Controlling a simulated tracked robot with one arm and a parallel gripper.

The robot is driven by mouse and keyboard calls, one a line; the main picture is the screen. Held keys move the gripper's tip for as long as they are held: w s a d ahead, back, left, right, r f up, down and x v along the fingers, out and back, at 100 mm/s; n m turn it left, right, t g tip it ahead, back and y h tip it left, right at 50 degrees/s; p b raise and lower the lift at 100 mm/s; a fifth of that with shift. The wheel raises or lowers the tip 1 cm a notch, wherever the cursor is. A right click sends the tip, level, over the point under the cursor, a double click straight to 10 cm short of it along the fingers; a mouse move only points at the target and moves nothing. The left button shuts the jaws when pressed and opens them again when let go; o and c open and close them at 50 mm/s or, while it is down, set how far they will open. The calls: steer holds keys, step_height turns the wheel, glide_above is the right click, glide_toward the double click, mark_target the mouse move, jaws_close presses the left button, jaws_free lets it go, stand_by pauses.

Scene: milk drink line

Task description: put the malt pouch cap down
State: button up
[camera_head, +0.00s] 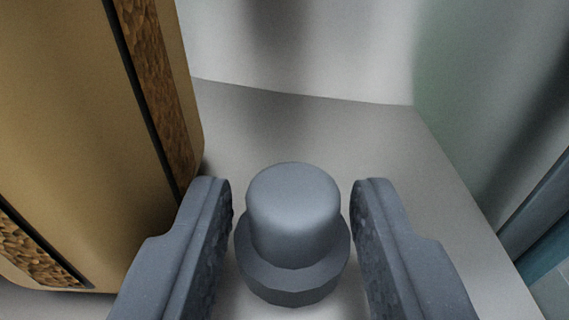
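The malt pouch cap (292,215), a grey-blue round cap with a wider flange at its base, is between the two fingers of my gripper (292,215). It looks upright on the light grey surface (290,130); its contact with the surface is hidden. The fingers stand one on each side of the cap. A narrow strip of the surface seems to show between the flange and each finger, so the gripper looks open around the cap, not clamped on it.
A large tan package (90,150) with dark stripes and brown textured bands stands close on the left, beside my left finger. A pale curved wall (330,45) closes off the back. A greenish-grey panel (480,90) rises on the right. The surface behind the cap is bare.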

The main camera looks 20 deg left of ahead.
steer(key=shift+x, duration=0.9)
jaws_close()
